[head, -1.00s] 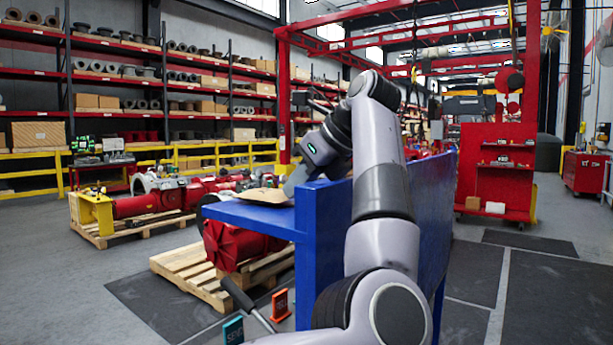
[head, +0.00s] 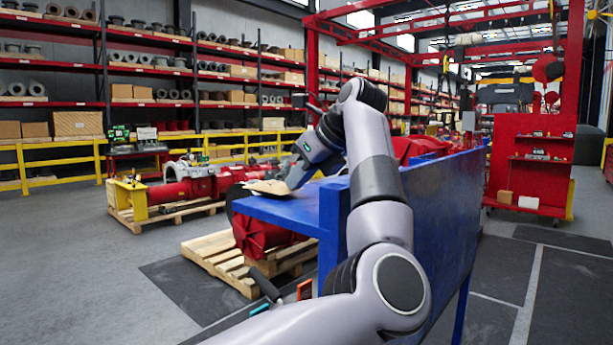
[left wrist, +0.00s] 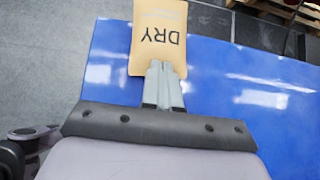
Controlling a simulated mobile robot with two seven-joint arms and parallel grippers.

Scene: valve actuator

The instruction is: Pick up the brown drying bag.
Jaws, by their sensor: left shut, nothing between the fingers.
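The brown drying bag (head: 268,187) is a tan pouch lying flat on the blue bench top (head: 290,212), near its left end. In the left wrist view the bag (left wrist: 158,30) shows the word DRY, upside down. My left gripper (head: 288,184) reaches down at the bag's right side in the head view. In the left wrist view its fingers (left wrist: 161,72) are together, with their tips over the bag's near edge. Whether the tips touch the bag cannot be told. The fingers are shut with nothing between them.
A blue upright panel (head: 440,215) borders the bench on the right. Red valve equipment (head: 262,235) sits on a wooden pallet (head: 228,262) below the bench. The bench top around the bag is mostly clear. Shelving and yellow rails stand behind.

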